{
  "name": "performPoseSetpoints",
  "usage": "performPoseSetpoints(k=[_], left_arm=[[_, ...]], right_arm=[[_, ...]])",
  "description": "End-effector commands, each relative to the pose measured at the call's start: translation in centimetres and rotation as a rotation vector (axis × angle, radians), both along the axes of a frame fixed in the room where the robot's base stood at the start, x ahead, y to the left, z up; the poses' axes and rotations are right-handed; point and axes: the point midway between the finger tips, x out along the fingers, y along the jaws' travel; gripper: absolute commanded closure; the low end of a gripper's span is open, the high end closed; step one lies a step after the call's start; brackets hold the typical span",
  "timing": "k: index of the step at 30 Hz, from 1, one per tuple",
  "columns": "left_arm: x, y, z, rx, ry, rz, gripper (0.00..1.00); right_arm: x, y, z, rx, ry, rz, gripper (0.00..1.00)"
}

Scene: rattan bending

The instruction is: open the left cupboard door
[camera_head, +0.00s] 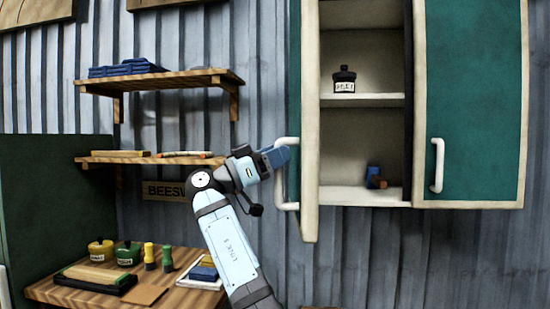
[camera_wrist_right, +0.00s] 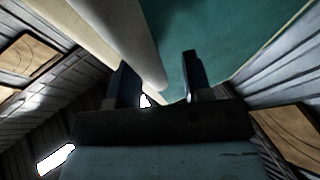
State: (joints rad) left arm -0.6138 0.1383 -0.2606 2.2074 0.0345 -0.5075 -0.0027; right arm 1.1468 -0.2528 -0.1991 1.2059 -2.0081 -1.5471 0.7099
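The left cupboard door (camera_head: 310,120) stands swung out from the cupboard, seen almost edge-on, with a strip of its green outer face (camera_head: 295,70) visible. Its cream handle (camera_head: 280,190) sits on that outer face, towards the lower end. My right gripper (camera_head: 277,156) is at the handle's upper part. The green door face (camera_wrist_right: 215,35) lies behind. My left gripper is not in view.
The cupboard's right door (camera_head: 475,100) is shut. Inside, a black jar (camera_head: 344,80) stands on the upper shelf, and small blue and brown items (camera_head: 375,178) lie below. Wall shelves (camera_head: 165,80) and a bench (camera_head: 180,294) with several jars and blocks are at left.

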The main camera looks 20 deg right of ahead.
Motion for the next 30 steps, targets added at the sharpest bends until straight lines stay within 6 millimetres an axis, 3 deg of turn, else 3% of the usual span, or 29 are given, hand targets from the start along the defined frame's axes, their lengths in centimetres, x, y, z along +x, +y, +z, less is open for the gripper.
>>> performPoseSetpoints(k=[8,11,21,30], left_arm=[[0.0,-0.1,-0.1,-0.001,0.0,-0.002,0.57],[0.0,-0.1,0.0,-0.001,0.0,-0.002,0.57],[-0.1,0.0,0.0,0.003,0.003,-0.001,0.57],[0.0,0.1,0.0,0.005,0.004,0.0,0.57]], right_arm=[[0.1,0.7,-0.5,0.0,0.003,0.001,0.54],[0.0,2.1,-1.0,0.001,0.003,0.002,0.54],[0.1,9.1,-3.8,0.0,0.002,0.002,0.54],[0.0,12.5,-5.2,0.001,0.0,0.001,0.54]])
